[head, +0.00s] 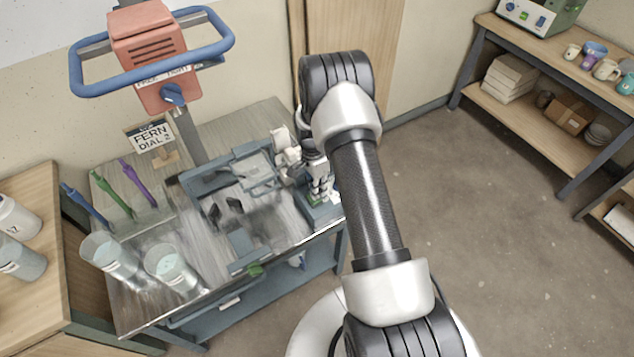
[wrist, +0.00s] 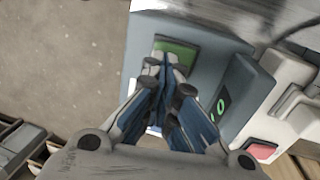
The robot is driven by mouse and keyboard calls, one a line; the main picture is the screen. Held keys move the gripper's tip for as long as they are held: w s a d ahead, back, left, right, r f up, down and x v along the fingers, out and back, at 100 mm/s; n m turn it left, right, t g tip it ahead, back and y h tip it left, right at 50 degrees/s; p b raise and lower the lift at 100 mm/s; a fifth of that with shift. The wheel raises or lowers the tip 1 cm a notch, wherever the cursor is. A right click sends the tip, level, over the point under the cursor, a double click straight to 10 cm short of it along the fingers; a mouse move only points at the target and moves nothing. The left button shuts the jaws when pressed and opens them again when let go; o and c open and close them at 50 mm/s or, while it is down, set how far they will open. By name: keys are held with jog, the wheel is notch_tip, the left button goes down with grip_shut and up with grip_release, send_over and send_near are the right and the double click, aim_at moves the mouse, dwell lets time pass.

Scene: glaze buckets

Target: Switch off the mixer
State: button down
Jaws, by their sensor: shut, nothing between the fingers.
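The mixer (head: 148,52) has a coral-red motor head with a blue loop handle and a blue dial (head: 173,94) on its front. It stands on a post behind the metal bench. My gripper (head: 320,192) is shut and empty, low over the bench's right end. In the wrist view my gripper (wrist: 165,68) points at a blue-grey box (wrist: 212,75) with a green patch (wrist: 177,53); I cannot tell whether the tips touch it. A dark panel with a green mark and a red button (wrist: 262,150) are to the right. The gripper partly hides the box.
A sign (head: 151,137) reads "FERN DIAL 2". Two clear buckets (head: 172,268) stand at the bench's front left, near blue, green and purple tools (head: 138,183). A wooden table is at left, a shelf (head: 545,65) with mugs at right. The floor between is clear.

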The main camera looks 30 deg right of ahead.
jog(key=shift+f, duration=0.25)
jog(key=shift+s+f+b, duration=0.2)
jog(key=shift+f+b, duration=0.35)
jog(key=shift+s+r, duration=0.2)
jog(key=shift+w, duration=0.15)
jog(key=shift+w+b, duration=0.4)
jog(key=shift+w, duration=0.4)
jog(key=shift+r, duration=0.1)
